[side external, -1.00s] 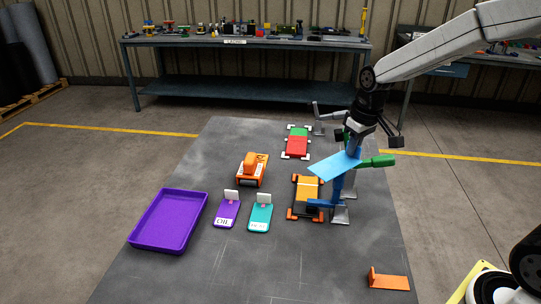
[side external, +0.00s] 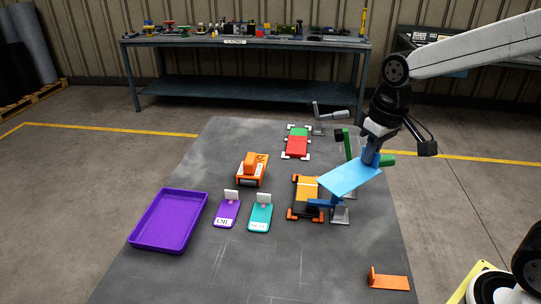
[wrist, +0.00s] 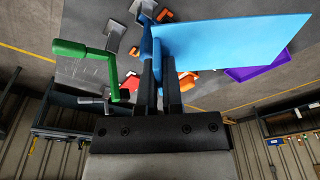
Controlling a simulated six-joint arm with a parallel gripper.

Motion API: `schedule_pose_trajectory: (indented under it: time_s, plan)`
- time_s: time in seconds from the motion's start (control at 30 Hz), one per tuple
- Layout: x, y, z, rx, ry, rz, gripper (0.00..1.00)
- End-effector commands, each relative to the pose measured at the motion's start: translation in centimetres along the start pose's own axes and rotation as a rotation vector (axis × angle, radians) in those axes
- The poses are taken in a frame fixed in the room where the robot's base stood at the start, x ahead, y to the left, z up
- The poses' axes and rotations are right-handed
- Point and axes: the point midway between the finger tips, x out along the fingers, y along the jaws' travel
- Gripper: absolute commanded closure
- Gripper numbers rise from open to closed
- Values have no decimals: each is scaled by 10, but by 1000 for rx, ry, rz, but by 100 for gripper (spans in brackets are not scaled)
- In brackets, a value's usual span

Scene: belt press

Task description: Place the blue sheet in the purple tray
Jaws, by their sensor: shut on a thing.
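The blue sheet (side external: 350,179) is a flat light-blue piece held in the air above the right part of the grey table, over the orange and black device. My gripper (side external: 373,155) is shut on its right end by a darker blue part. In the wrist view the sheet (wrist: 235,50) stretches to the right from between my fingers (wrist: 158,90). The purple tray (side external: 150,243) lies at the table's left side, well away from the sheet, and looks empty. A corner of the tray (wrist: 262,70) shows past the sheet in the wrist view.
The orange and black device (side external: 305,198) stands below the sheet. A green crank handle (side external: 383,160) is close to my gripper. A purple tag stand (side external: 227,212), a teal tag stand (side external: 260,217) and an orange block device (side external: 252,169) stand between sheet and tray.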

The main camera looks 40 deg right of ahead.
Motion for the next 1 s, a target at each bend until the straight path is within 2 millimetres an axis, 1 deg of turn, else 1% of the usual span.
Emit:
schedule_pose_trajectory:
  time_s: [0.03, 0.2, 0.63, 1.0]
  plan:
    - [-2, -5, 9, -4, 3, 0, 100]
    - [-2, -14, 29, -2, 2, 0, 100]
    - [0, -27, 62, -2, 1, -1, 100]
    - [39, -26, 68, 0, -3, 0, 100]
